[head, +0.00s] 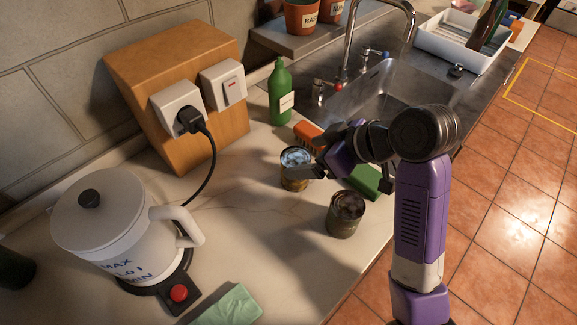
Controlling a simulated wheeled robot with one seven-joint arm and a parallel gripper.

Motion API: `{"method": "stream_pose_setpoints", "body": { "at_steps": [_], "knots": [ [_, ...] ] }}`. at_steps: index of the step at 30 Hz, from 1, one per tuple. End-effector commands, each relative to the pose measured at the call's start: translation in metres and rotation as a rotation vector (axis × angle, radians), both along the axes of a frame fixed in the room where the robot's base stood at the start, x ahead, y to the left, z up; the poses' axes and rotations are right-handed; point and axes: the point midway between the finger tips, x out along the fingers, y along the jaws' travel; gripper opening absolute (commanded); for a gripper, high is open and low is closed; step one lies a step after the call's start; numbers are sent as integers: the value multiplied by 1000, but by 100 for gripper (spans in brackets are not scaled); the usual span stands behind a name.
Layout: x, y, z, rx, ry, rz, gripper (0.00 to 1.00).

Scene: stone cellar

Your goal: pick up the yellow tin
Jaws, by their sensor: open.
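A tin with a dull yellow side (291,181) stands upright on the counter, its top open and its contents pale. A second, darker olive-brown tin (344,222) stands upright in front of it and to the right. My gripper (346,180) is open and reaches in from the right, above and between the two tins. Its left finger overlaps the right edge of the yellow tin in the picture; I cannot tell whether they touch. Nothing shows between the fingers. Part of the yellow tin's right side is hidden by the finger.
An orange item (307,133) lies behind the gripper, and a green block (367,180) lies under it. A green bottle (280,97) stands before the sink (385,85). The counter's middle is clear.

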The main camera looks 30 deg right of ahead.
Motion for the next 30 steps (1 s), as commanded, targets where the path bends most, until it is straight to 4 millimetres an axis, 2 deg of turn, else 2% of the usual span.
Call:
{"method": "stream_pose_setpoints", "body": {
  "at_steps": [15,19,26,30],
  "knots": [
    [35,26,-45,0,4,1,86],
    [41,29,-52,-1,2,0,86],
    [42,29,-52,-1,0,-1,86],
    [42,29,-52,-1,0,-1,60]
  ]
}}
